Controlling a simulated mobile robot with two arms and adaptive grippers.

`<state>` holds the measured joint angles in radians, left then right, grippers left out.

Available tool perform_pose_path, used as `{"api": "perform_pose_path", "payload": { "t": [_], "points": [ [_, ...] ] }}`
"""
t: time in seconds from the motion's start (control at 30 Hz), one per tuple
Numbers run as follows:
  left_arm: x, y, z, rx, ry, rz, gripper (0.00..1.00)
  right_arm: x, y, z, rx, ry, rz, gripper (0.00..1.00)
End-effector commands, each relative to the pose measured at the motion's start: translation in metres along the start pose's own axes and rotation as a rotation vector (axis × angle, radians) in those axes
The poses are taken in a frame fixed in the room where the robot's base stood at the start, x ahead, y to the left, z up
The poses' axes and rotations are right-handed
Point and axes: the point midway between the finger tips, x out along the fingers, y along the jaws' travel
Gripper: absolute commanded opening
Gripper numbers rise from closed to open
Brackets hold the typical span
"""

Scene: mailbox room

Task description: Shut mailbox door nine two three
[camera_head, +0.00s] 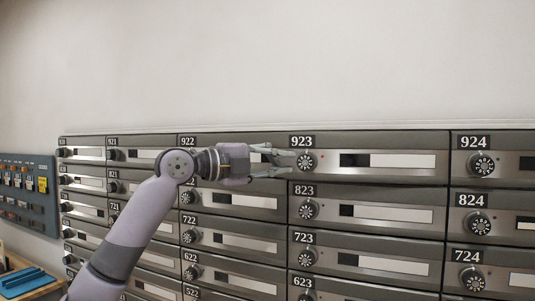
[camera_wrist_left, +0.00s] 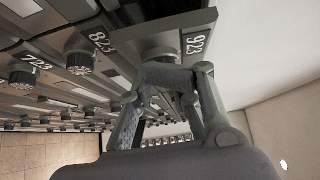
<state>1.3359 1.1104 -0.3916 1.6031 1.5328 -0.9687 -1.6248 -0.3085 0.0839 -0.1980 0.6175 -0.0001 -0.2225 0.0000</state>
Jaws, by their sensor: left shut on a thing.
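Mailbox door 923 (camera_head: 372,146) is in the top row, with a black number plate, a round dial (camera_head: 307,162), a dark window and a pale label strip. It looks close to flush with its neighbours in the head view; a small gap cannot be ruled out. My left gripper (camera_head: 287,163) reaches from the left to the dial of 923. Its fingers (camera_wrist_left: 165,83) are shut on the dial, which they largely hide in the left wrist view. The 923 number plate (camera_wrist_left: 197,44) shows beside the fingers there. My right gripper is not in view.
Doors 922 (camera_head: 222,140), 823 (camera_head: 370,195) and 924 (camera_head: 502,142) surround it, each with a protruding dial. A blue panel (camera_head: 30,190) with keys or tags hangs at the left, above a blue tray (camera_head: 28,282). The wall above is bare.

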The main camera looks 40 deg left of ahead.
Motion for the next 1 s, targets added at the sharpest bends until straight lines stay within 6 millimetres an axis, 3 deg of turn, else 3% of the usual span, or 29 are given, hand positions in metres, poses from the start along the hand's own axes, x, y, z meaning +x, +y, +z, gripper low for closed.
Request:
{"api": "perform_pose_path", "payload": {
  "t": [0.5, 0.77, 1.0],
  "points": [
    [0.008, 0.0, 0.008, 0.001, 0.0, 0.0, 0.0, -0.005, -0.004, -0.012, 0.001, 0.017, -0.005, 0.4],
    [0.023, -0.002, 0.026, -0.002, 0.001, 0.0, 0.0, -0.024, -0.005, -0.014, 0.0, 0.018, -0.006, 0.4],
    [0.024, 0.001, 0.028, 0.001, -0.001, -0.001, 0.0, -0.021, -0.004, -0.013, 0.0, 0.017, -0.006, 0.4]
  ]
}}
